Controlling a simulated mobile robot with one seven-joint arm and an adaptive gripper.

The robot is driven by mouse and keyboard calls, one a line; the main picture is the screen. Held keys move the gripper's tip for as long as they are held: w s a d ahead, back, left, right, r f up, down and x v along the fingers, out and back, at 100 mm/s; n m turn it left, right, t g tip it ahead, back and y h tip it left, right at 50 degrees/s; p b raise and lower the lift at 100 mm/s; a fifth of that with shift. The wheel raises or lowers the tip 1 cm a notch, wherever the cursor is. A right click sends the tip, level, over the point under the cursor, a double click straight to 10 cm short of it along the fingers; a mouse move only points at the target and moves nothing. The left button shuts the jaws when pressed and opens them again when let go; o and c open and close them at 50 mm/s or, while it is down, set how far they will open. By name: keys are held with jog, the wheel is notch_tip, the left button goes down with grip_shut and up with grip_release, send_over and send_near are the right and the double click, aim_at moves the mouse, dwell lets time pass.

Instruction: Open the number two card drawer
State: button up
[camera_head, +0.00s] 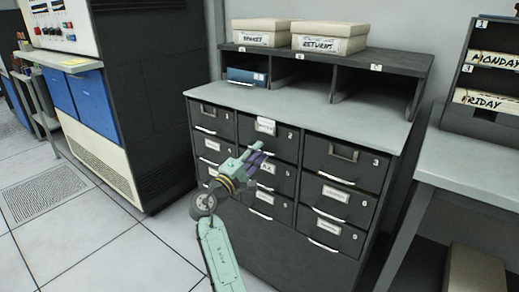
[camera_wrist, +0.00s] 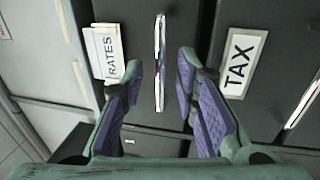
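The number two drawer (camera_head: 285,144) is the top middle drawer of a dark cabinet and looks closed. Its white label (camera_head: 266,126) reads RATES in the wrist view (camera_wrist: 106,55). Below the label is a thin metallic handle (camera_wrist: 160,62), upright in the turned wrist picture. My gripper (camera_head: 258,152) is in front of this drawer and hides its lower part in the head view. In the wrist view my gripper (camera_wrist: 160,80) is open, with purple-padded fingers on either side of the handle's line. I cannot tell how far the fingertips are from the handle.
The drawer with the TAX label (camera_wrist: 240,62) is directly below. Drawer three (camera_head: 343,160) is to the right and drawer one (camera_head: 212,118) to the left. Boxes (camera_head: 329,37) stand on the shelf above. A desk (camera_head: 470,165) stands right; open floor (camera_head: 135,255) lies front left.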

jog(key=shift+x, duration=0.85)
jog(key=shift+c, duration=0.4)
grip_shut()
